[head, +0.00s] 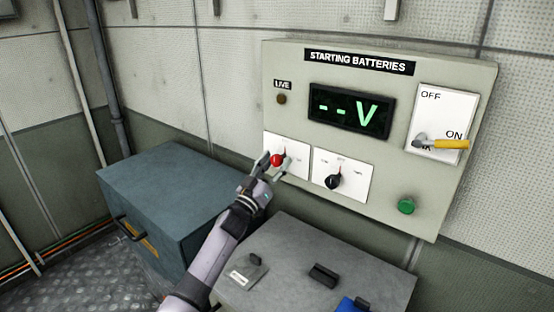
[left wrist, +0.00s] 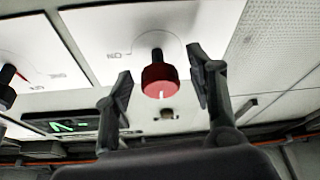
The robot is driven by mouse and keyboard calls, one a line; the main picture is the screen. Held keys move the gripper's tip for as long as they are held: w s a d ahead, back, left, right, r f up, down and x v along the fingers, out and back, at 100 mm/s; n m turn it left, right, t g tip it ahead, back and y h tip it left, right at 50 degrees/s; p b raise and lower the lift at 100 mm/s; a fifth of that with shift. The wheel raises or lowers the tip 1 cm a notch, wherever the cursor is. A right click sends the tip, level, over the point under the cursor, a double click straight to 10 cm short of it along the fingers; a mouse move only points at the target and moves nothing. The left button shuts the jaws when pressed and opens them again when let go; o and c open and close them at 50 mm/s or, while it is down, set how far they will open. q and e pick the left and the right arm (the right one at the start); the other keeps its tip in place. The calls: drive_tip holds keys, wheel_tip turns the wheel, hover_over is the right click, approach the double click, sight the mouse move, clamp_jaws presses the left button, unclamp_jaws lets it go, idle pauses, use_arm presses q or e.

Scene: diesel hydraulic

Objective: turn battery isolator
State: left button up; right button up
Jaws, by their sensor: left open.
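The red rotary knob (head: 277,160), which looks like the battery isolator, sits on a white plate at the lower left of the grey STARTING BATTERIES panel (head: 390,195). My left gripper (head: 273,164) is open at this knob. In the left wrist view the red knob (left wrist: 160,80) stands between the two spread fingers (left wrist: 160,72), with a visible gap on each side. A white mark shows on its face. Its plate lettering is mostly unreadable; an "ON" shows upside down in the wrist view. My right gripper is not in view.
The panel also has a black knob (head: 333,181), a yellow-handled switch (head: 450,144) at ON, a green button (head: 406,206), a dark LIVE lamp (head: 281,99) and a display (head: 350,111) reading "--V". A blue chest (head: 170,190) and a grey box (head: 325,255) stand below.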

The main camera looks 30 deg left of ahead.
use_arm(q)
drive_tip(key=shift+w+r, duration=0.2)
drive_tip(key=shift+w, duration=0.2)
drive_tip(key=c, duration=1.2)
